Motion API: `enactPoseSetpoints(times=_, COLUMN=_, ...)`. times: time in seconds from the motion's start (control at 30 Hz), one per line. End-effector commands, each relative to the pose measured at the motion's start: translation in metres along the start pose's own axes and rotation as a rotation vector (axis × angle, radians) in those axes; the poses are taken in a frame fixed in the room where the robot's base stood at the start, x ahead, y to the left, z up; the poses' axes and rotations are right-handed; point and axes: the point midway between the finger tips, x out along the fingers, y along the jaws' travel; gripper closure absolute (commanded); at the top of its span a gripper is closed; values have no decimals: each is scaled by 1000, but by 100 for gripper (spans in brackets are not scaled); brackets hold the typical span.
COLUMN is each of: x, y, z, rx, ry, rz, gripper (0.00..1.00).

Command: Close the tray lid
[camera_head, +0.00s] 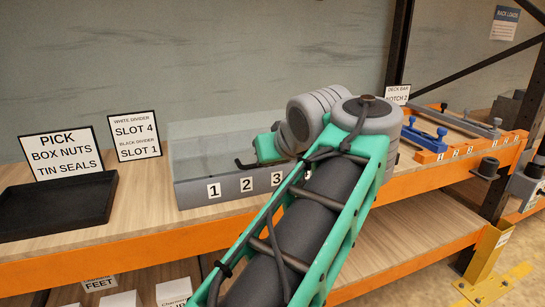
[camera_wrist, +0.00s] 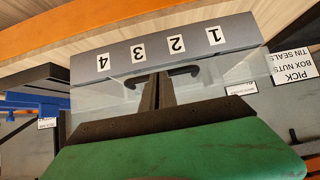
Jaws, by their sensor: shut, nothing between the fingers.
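The grey tray (camera_head: 200,190) stands on the wooden shelf, its front face marked with number labels. A see-through panel (camera_head: 205,130), apparently the lid, rises at the back of the tray; its exact tilt is hard to tell. My gripper (camera_head: 243,163) reaches over the tray, partly hidden by my arm. In the wrist view my gripper (camera_wrist: 155,78) is shut and empty, its fingers pointing toward the numbered tray front (camera_wrist: 165,48). A dark bar-like handle (camera_wrist: 186,71) shows on both sides of the fingertips; I cannot tell whether they touch it.
A black shallow tray (camera_head: 55,205) and a PICK sign (camera_head: 62,153) stand at left, beside a divider sign (camera_head: 134,136). Bare shelf lies before the black tray.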

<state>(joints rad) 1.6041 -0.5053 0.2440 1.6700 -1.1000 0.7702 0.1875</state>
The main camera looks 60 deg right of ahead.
Motion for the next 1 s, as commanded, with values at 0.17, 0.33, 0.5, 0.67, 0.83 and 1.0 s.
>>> enactPoseSetpoints(times=0.17, x=4, y=1, z=8, rx=1, ry=0, rz=1, gripper=100)
enactPoseSetpoints(times=0.33, x=5, y=2, z=8, rx=4, ry=-2, rz=2, gripper=100)
enactPoseSetpoints(times=0.5, x=5, y=3, z=9, rx=6, ry=-4, rz=3, gripper=100)
enactPoseSetpoints(times=0.67, x=-1, y=2, z=3, rx=6, ry=-4, rz=3, gripper=100)
enactPoseSetpoints(times=0.83, x=-27, y=-1, z=-22, rx=-1, ry=1, rz=1, gripper=100)
enactPoseSetpoints(times=1.0, x=-65, y=0, z=-22, rx=2, ry=3, rz=6, gripper=100)
